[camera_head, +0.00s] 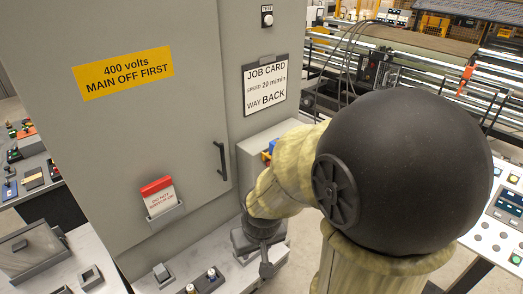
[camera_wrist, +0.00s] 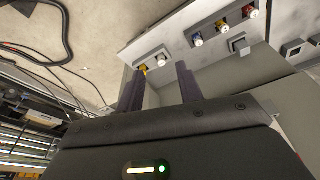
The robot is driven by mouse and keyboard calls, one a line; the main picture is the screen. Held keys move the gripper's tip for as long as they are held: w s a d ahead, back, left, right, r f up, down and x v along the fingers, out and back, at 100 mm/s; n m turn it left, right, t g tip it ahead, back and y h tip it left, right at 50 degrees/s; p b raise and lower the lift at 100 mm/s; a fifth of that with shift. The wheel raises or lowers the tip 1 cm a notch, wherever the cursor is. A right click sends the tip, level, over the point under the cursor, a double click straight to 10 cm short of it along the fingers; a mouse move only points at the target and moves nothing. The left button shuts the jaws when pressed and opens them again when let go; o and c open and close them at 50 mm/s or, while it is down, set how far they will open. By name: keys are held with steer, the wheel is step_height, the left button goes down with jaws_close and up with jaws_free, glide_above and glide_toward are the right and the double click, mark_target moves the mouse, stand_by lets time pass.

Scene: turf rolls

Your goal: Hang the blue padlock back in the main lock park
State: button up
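A small blue item (camera_head: 273,145) shows on the grey box beside the cabinet, partly hidden behind my arm. I cannot tell whether it is the blue padlock. In the wrist view, a small blue-topped piece (camera_wrist: 196,39) stands in a row with a yellow one (camera_wrist: 221,25) and a red one (camera_wrist: 249,12) on a grey plate. My gripper (camera_wrist: 160,73) is open, with its two dark fingers apart and nothing clearly between them. It also shows in the head view (camera_head: 266,266), pointing down over the pale ledge. A yellow piece (camera_wrist: 144,68) lies just beyond its left fingertip.
The tall grey cabinet (camera_head: 110,130) has a handle (camera_head: 221,161) and a red-and-white card (camera_head: 159,195) in a holder. The pale ledge (camera_head: 150,288) below carries several small fittings. A control desk (camera_head: 505,215) stands at the right, and a bench (camera_head: 35,175) at the left.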

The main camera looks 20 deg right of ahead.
steer(key=shift+a, duration=0.1)
steer(key=o, duration=0.5)
steer(key=shift+w, duration=0.15)
steer(key=shift+o, duration=0.5)
steer(key=w+d+t+h, duration=0.1)
steer(key=w+d+t, duration=0.2)
steer(key=w+d, duration=0.5)
steer(key=shift+w+r+t+b, duration=0.2)
steer(key=shift+r+t+b, duration=0.05)
steer(key=shift+t+b, duration=0.2)
steer(key=w+d+r+n+t+y+b, duration=0.1)
steer(key=w+d+r+t, duration=0.1)
steer(key=w+d+t, duration=0.3)
steer(key=w+d+r+n+t+y+b, duration=0.1)
steer(key=w+d+r+t, duration=0.15)
steer(key=d, duration=0.55)
steer(key=s+d+r+n+t+y, duration=0.2)
steer(key=s+r+t+y, duration=0.1)
steer(key=s+y, duration=0.2)
steer(key=shift+s+d, duration=0.2)
steer(key=shift+d, duration=0.05)
steer(key=shift+w, duration=0.1)
